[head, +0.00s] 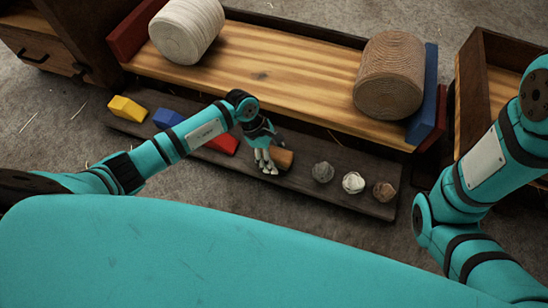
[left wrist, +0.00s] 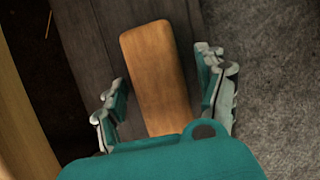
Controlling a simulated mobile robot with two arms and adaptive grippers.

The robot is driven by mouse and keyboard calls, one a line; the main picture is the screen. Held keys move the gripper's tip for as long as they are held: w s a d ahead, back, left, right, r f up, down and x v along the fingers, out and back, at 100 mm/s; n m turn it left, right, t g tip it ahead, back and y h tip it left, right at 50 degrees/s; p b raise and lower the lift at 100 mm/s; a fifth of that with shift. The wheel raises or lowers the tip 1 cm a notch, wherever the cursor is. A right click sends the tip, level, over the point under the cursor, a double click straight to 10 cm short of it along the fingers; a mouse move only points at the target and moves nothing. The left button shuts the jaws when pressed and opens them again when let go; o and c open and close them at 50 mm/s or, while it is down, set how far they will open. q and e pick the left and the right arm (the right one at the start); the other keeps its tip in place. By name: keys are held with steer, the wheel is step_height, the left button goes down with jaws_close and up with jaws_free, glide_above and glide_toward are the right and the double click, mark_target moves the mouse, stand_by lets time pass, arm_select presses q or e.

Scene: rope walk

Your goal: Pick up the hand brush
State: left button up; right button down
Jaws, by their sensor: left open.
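The hand brush (head: 282,158) shows as a tan wooden block lying on the dark low plank; no bristles can be seen. My left gripper (head: 265,167) is over its left end, fingers pointing down. In the left wrist view the brush (left wrist: 158,72) lies lengthwise between the spread fingers, one on each side, with a gap visible to the right finger. The near end of the brush is hidden behind the gripper's palm. My right arm comes in at the right, but its gripper is out of the picture.
On the same plank (head: 335,203) lie three knotted balls, the nearest a grey one (head: 322,172), to the right of the brush. Yellow (head: 127,108), blue (head: 167,118) and red (head: 222,143) blocks lie to the left. Behind, a wooden shelf (head: 270,65) holds two rope spools.

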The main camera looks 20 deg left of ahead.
arm_select(q)
steer(key=shift+f, duration=0.2)
stand_by(0.5)
steer(key=c, duration=1.5)
steer(key=shift+o, duration=0.2)
steer(key=shift+r, duration=0.1)
